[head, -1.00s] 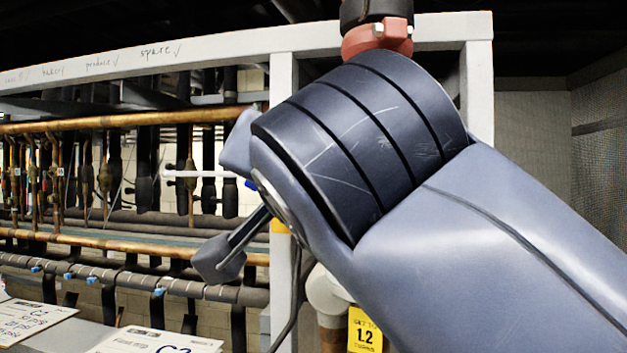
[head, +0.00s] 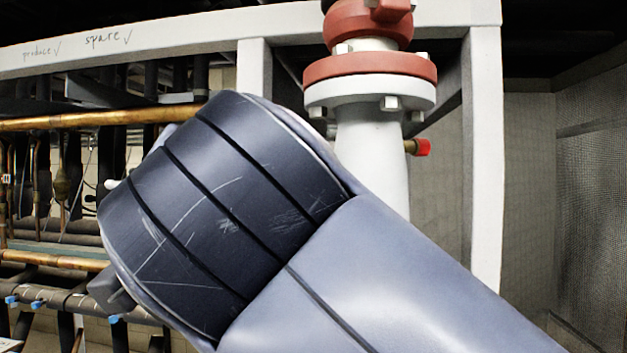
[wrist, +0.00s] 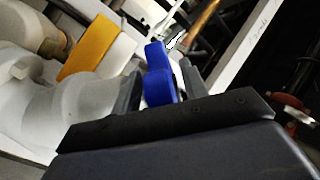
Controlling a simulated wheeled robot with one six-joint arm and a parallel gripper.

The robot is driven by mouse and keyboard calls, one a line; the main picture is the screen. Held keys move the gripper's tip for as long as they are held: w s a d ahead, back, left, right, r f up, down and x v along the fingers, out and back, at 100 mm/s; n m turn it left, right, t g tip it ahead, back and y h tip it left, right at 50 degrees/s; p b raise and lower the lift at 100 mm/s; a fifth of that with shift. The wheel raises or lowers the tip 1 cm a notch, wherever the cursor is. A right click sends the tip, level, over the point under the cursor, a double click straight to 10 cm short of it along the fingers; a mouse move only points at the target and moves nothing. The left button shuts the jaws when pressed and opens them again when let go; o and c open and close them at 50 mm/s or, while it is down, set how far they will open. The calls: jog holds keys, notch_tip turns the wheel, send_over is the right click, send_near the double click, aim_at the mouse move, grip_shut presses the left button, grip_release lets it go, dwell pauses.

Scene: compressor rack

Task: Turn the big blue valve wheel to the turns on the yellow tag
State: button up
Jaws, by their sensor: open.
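My gripper (wrist: 160,90) shows in the wrist view with its two dark fingers apart. Blue pieces (wrist: 158,84), which look like part of the valve wheel's rim, show between the fingers; I cannot tell whether they touch. The rest of the wheel is hidden. In the head view my arm covers the middle, and neither the wheel nor the gripper's fingertips can be made out. A yellow patch (wrist: 93,46) lies left of the gripper in the wrist view, with no readable text. The tag is not visible in the head view now.
A white pipe (head: 372,160) with a red flange (head: 370,66) stands behind my arm. The white rack frame (head: 484,160) surrounds it. Copper pipes (head: 85,117) run at left. A mesh wall (head: 592,200) stands at the far right.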

jog(key=shift+w, duration=0.15)
jog(key=shift+c, duration=0.4)
grip_shut()
